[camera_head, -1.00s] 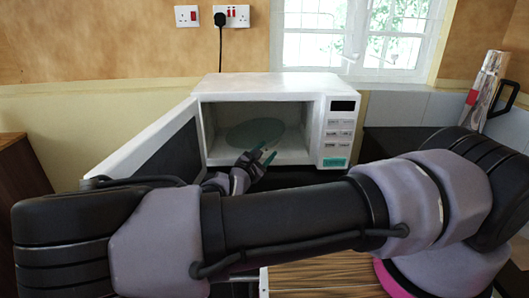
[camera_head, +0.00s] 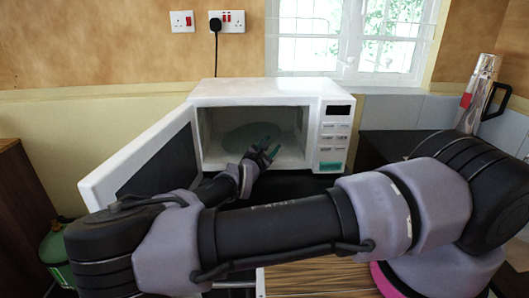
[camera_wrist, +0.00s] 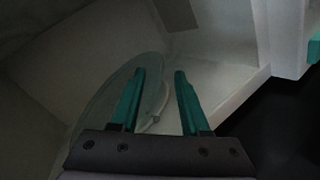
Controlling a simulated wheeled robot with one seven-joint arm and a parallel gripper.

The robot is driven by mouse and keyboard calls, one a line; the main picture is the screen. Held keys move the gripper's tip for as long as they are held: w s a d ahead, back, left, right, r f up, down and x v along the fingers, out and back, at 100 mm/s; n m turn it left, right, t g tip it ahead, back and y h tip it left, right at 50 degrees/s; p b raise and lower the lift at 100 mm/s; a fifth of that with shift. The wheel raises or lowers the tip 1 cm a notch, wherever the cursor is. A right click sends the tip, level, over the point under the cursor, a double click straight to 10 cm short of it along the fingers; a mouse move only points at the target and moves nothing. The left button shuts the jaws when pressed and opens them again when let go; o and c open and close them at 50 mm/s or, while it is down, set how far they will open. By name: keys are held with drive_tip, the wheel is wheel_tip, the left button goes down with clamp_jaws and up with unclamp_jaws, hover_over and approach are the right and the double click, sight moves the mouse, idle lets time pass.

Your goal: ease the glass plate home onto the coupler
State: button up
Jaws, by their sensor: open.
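The glass plate (camera_head: 243,137) is a greenish disc lying inside the open white microwave (camera_head: 265,90). In the wrist view the plate (camera_wrist: 98,112) shows behind and left of my gripper's fingers. My gripper (camera_head: 266,153) is at the microwave's opening, at the plate's right front. In the wrist view the two green fingers of my gripper (camera_wrist: 155,85) are spread apart. A pale edge of the plate shows between them, but I cannot tell whether they touch it. The coupler is not clearly visible.
The microwave door (camera_head: 140,165) stands open at the left, close to my arm. The control panel (camera_head: 335,138) is right of the opening. A dark counter (camera_head: 385,145) is at the right. A green gas cylinder (camera_head: 56,250) stands at lower left.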

drive_tip(key=shift+x, duration=1.3)
clamp_jaws()
idle(0.5)
